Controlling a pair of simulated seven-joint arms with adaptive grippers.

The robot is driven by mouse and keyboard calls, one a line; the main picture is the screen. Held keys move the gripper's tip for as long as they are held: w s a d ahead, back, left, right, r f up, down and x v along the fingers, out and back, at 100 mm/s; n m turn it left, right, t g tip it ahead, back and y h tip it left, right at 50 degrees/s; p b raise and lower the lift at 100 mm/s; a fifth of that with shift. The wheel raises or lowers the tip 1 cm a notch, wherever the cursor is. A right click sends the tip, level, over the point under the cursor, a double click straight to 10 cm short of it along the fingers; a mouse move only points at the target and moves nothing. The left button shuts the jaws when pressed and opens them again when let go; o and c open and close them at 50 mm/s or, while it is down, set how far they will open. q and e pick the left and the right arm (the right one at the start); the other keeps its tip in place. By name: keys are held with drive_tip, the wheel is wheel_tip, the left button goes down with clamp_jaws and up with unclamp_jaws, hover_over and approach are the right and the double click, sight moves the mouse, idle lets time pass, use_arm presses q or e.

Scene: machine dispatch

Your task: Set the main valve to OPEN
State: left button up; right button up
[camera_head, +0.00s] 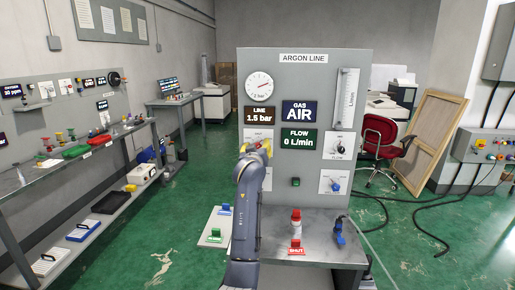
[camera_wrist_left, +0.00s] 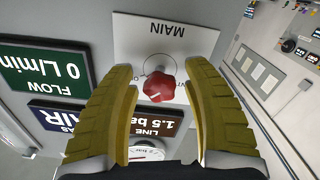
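The main valve is a red lobed knob (camera_wrist_left: 160,86) on a white plate marked MAIN (camera_wrist_left: 165,38), upside down in the left wrist view. Its pointer and setting are not clear; the lettering beside it is partly covered. My left gripper (camera_wrist_left: 157,78) has its two yellow fingers spread, one on each side of the knob, with visible gaps to it. In the head view the left gripper (camera_head: 262,148) is at the MAIN plate (camera_head: 259,133) on the ARGON LINE panel (camera_head: 305,90), hiding most of the knob. My right gripper is in neither view.
The panel carries a gauge (camera_head: 260,86), a LINE display (camera_head: 261,115) reading 1.5 bar, a GAS display (camera_head: 300,111) reading AIR and a FLOW display (camera_head: 299,139) reading 0 L/min. A FLOW knob (camera_head: 339,150) and blue knob (camera_head: 333,185) sit right. A red SHUT tag (camera_head: 296,249) stands below.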

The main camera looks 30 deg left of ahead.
use_arm(q)
clamp_jaws()
drive_tip(key=shift+f, duration=0.1)
drive_tip(key=shift+m, duration=1.3)
drive_tip(key=shift+o, duration=0.6)
unclamp_jaws()
drive_tip(key=v, duration=1.2)
